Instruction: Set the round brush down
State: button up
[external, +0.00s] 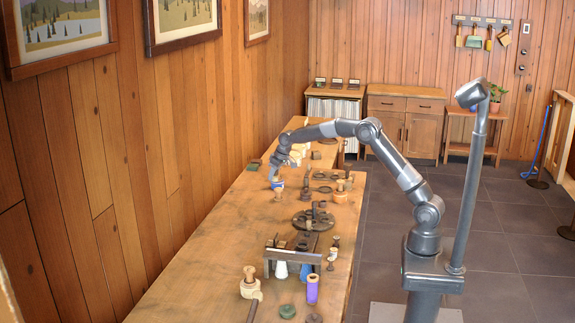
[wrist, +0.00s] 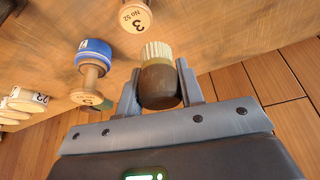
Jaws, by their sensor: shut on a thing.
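In the wrist view my gripper (wrist: 158,76) is shut on the round brush (wrist: 160,87), which has a dark brown body and pale, ribbed bristles pointing away from the palm. One finger presses each side of the body. In the external view my gripper (external: 278,168) is over the far part of the long wooden table (external: 205,254), near the wall; the brush is too small to make out there. Whether the bristles touch the tabletop, I cannot tell.
A spool with a blue band (wrist: 93,55) stands close beside the brush. A numbered pale wooden piece (wrist: 134,16) is beyond it, and pale discs (wrist: 22,100) lie at left. A dark wheel-shaped stand (external: 313,219) and a tool rack (external: 292,256) occupy the nearer table.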

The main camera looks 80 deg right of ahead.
jog(key=w+a+f, duration=0.1)
jog(key=w+f, duration=0.1)
jog(key=w, duration=0.1)
jog(key=w+a+f, duration=0.3)
jog(key=w+f, duration=0.2)
jog(key=shift+w+a, duration=0.15)
jog(key=shift+w, duration=0.15)
jog(key=shift+f, duration=2)
jog(key=shift+f, duration=0.15)
jog(key=o, duration=1)
jog(key=shift+c, duration=0.2)
